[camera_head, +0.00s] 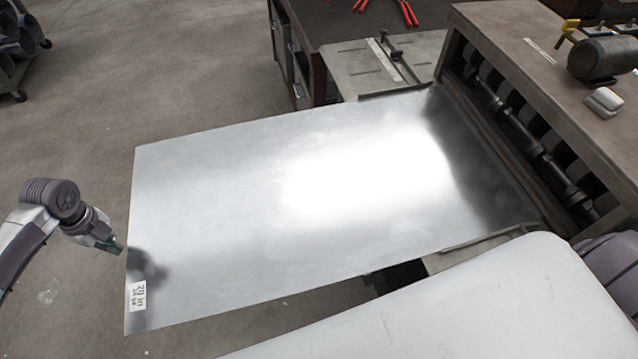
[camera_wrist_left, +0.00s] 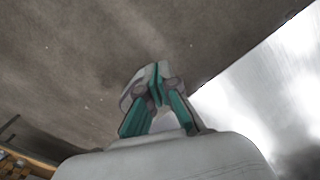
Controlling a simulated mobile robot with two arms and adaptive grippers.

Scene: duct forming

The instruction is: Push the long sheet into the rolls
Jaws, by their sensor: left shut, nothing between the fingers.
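The long sheet (camera_head: 230,190) is a shiny flat metal panel with a paper size label near its near left corner. Its far right edge lies at the rolls (camera_head: 520,135) of the machine, and its left end sticks out over the floor. My left gripper (camera_head: 120,248) is shut and empty, with its fingertips at the sheet's left edge. I cannot tell whether they touch it. In the left wrist view the fingers (camera_wrist_left: 160,75) are together, with the sheet (camera_wrist_left: 265,95) just to their right. My right gripper is not in view.
The roll machine's top (camera_head: 545,45) carries a motor (camera_head: 605,58). A dark bench (camera_head: 340,22) with red-handled tools stands at the back. A wheeled rack (camera_head: 20,45) is at the far left.

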